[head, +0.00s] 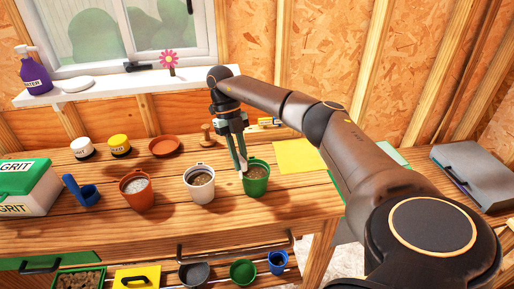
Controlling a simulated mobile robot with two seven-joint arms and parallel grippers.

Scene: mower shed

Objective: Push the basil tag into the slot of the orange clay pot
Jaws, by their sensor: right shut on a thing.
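The orange clay pot (135,194) stands on the bench at the left, filled with pale grit. My right gripper (241,168) points down at the left rim of a green pot (257,180), well to the right of the orange pot. It is shut on a small, pale, thin thing that looks like a tag, mostly hidden by the fingers. Its lettering cannot be read, and I cannot tell whether it touches the green pot. The slot of the orange pot is not clear at this size. My left gripper is not in view.
A white pot (200,184) stands between the orange and green pots. A blue scoop (82,191) and a grit box (28,186) are to the left. An orange saucer (165,147) and two jars are behind. A yellow sheet (297,155) lies at the right. The bench front is clear.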

